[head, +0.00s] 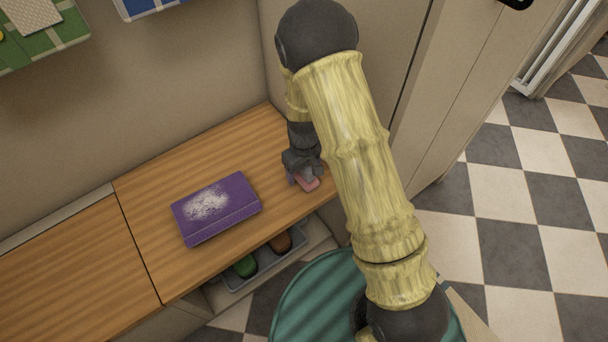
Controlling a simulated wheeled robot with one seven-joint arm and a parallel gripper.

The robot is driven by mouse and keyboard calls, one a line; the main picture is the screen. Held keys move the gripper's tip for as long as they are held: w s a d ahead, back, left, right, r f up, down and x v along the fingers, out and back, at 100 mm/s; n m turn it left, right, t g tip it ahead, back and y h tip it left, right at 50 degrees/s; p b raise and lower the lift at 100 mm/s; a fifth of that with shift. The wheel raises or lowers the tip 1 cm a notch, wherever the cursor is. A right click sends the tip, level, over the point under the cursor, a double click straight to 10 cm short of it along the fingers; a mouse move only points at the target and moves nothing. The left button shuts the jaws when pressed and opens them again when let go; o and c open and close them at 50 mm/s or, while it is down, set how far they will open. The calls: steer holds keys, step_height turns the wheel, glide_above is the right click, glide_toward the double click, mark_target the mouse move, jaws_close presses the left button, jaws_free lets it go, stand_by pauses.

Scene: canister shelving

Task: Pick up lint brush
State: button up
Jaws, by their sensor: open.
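A small pink object (309,184), which looks like the lint brush, lies on the wooden counter (150,191) near its right end. Only part of it shows, because my gripper covers the rest. My gripper (304,176) points down right over the pink object with its jaws open. The fingers are close to the object, but I cannot tell whether they touch it or stand on both sides of it.
A purple box or book (216,208) with a white speckled patch lies left of my gripper. A grey tray (268,259) with a green and a brown item sits below the counter's front edge. A tall beige cabinet (450,80) stands on the right. The left counter is clear.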

steer(key=shift+f, duration=0.35)
steer(key=c, duration=1.1)
steer(key=shift+r, duration=0.2)
step_height(320, 180, up, 28)
steer(key=p, duration=0.9)
steer(key=shift+f, duration=0.15)
